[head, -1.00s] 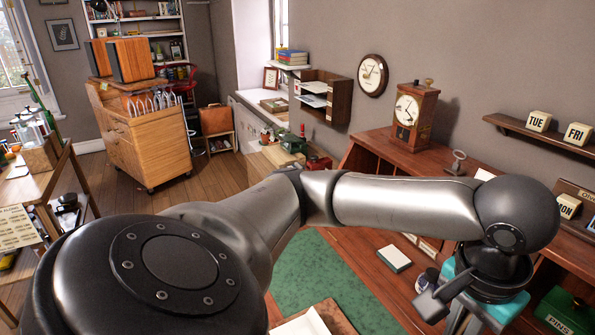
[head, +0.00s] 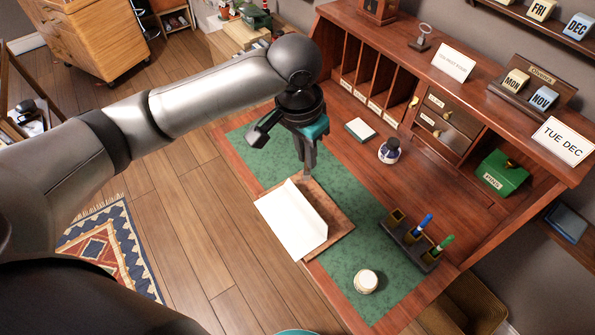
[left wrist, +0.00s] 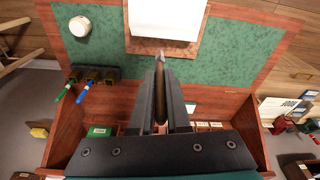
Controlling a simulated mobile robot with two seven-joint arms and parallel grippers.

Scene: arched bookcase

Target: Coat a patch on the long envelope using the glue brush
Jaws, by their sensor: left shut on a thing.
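The long envelope (head: 287,222) is white and lies on a brown board (head: 338,222) on the green desk mat, with a raised fold along its right side. It also shows at the top of the left wrist view (left wrist: 167,18). My left gripper (head: 307,163) is above the board's far edge, shut on the glue brush. In the left wrist view the brush's handle (left wrist: 160,106) runs between the fingers and its tip (left wrist: 161,57) points toward the envelope. I cannot tell whether the tip touches anything. My right gripper is not in view.
A small round pale jar (head: 366,280) stands on the mat's near right. A pen stand (head: 408,247) with blue and green pens is beside it. An ink bottle (head: 389,152), a white pad (head: 360,130) and a green PENS box (head: 500,175) are farther back.

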